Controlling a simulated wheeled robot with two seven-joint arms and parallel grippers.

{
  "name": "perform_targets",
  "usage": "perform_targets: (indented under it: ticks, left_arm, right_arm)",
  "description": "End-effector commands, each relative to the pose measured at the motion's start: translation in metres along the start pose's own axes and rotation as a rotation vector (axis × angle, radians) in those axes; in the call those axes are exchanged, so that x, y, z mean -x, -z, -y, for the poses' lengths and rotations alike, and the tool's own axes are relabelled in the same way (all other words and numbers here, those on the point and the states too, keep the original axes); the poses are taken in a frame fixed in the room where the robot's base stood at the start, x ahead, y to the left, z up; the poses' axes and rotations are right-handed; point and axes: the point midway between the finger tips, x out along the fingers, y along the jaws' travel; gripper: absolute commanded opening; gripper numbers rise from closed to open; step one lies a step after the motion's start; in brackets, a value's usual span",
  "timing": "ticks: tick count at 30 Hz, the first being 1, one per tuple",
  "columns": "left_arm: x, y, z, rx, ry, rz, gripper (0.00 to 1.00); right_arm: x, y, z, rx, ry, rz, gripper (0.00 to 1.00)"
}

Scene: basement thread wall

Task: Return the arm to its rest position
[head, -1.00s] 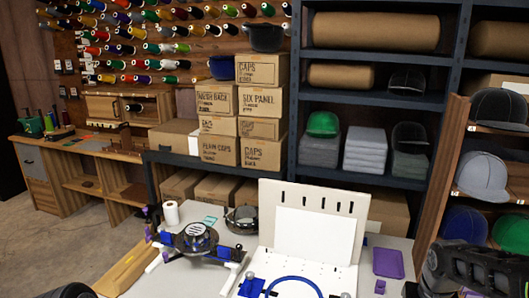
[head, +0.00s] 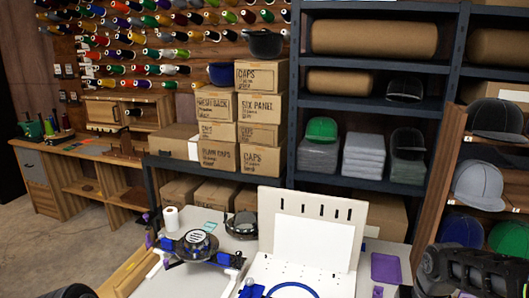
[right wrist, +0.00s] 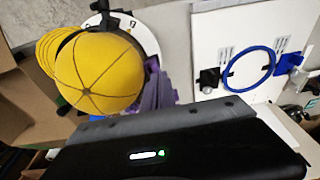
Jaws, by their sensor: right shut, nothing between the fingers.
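My right arm (head: 472,270) stands at the lower right of the head view, bulky and black, beside the worktable's right end. In the right wrist view the black body of my right gripper (right wrist: 165,150), with a small green light, fills the bottom; it is shut and empty, its fingertips not clearly visible. Of my left arm only a dark piece (head: 68,292) shows at the bottom left edge; its gripper is out of view.
A white pegboard stand (head: 318,225) with a blue hoop (head: 290,288) is on the table (head: 215,215). A purple tray (head: 385,267) lies near my right arm. A yellow cap (right wrist: 98,72) shows in the wrist view. Cap shelves (head: 478,190) stand at the right.

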Motion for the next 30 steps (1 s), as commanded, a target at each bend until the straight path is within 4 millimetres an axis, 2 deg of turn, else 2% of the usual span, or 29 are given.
perform_targets:
  ticks: [5, 8, 11, 12, 14, 15, 18, 21, 24, 30]
  left_arm:
    - [0.0, 0.0, 0.0, 0.0, -0.001, 0.0, 0.58]
    - [0.0, 0.0, 0.0, 0.0, -0.001, 0.0, 0.58]
    - [0.0, 0.0, 0.0, 0.0, -0.001, 0.0, 0.58]
    - [0.0, 0.0, 0.0, 0.0, -0.001, 0.0, 0.58]
    - [0.0, 0.0, 0.0, 0.0, -0.001, 0.0, 0.58]
    - [0.0, 0.0, 0.0, 0.0, -0.001, 0.0, 0.58]
    - [0.0, 0.0, 0.0, 0.0, -0.001, 0.0, 0.58]
    - [0.0, 0.0, 0.0, 0.0, -0.001, 0.0, 0.58]
    - [0.0, 0.0, 0.0, 0.0, -0.001, 0.0, 0.58]
    - [0.0, 0.0, 0.0, 0.0, -0.001, 0.0, 0.58]
  right_arm:
    - [-0.071, -0.033, 0.056, 0.075, 0.099, 0.047, 0.0]
    - [-0.121, -0.071, 0.099, 0.114, 0.179, 0.081, 0.0]
    - [-0.169, -0.126, 0.139, 0.136, 0.257, 0.12, 0.0]
    - [-0.185, -0.151, 0.153, 0.14, 0.284, 0.134, 0.0]
    - [-0.205, -0.19, 0.171, 0.141, 0.316, 0.155, 0.0]
    - [-0.216, -0.215, 0.179, 0.138, 0.332, 0.167, 0.0]
    - [-0.233, -0.271, 0.191, 0.131, 0.351, 0.191, 0.0]
    - [-0.24, -0.308, 0.195, 0.127, 0.353, 0.202, 0.0]
    - [-0.242, -0.327, 0.195, 0.124, 0.351, 0.205, 0.0]
    - [-0.243, -0.33, 0.195, 0.123, 0.35, 0.201, 0.0]
